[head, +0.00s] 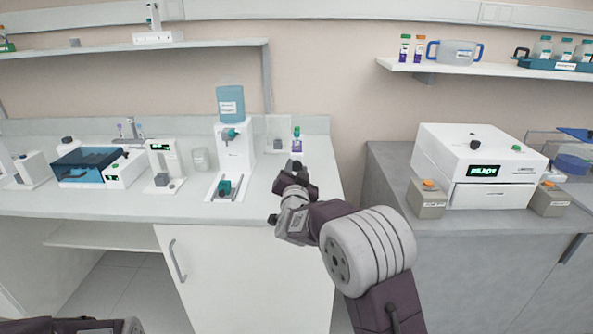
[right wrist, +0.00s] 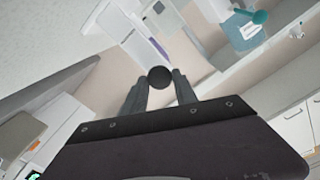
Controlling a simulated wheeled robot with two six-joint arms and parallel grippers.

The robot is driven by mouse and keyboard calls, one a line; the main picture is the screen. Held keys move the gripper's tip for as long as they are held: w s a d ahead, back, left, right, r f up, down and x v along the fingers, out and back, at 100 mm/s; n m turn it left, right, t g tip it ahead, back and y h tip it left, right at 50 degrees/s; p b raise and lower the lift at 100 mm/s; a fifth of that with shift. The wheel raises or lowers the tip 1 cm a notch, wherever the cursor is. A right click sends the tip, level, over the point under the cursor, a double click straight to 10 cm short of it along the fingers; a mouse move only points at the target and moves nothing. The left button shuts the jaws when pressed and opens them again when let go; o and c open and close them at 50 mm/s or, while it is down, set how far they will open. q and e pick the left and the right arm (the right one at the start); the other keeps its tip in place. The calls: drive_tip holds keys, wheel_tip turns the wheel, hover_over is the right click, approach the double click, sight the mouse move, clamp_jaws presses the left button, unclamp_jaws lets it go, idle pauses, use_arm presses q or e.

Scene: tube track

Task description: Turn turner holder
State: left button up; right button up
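A tube with a green cap and purple label (head: 297,139) stands upright at the right end of the white counter, next to a clear upright panel (head: 278,130). My right gripper (head: 293,168) is just in front of it, over the counter. In the right wrist view, a dark round knob (right wrist: 159,77) fills the gap between the fingertips. The fingers look shut on it. A white part with a purple strip shows behind the knob. The knob's mount is mostly hidden. My left gripper is not in view; only part of my left arm shows at the bottom left.
A white dispenser with a blue bottle (head: 230,105) stands left of my right gripper. A gap separates the white counter from the grey bench with a white "READY" machine (head: 480,165). Shelves hang above.

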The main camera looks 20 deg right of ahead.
drive_tip(key=o, duration=0.4)
drive_tip(key=shift+s, duration=0.1)
drive_tip(key=b+v, duration=0.1)
drive_tip(key=v, duration=0.8)
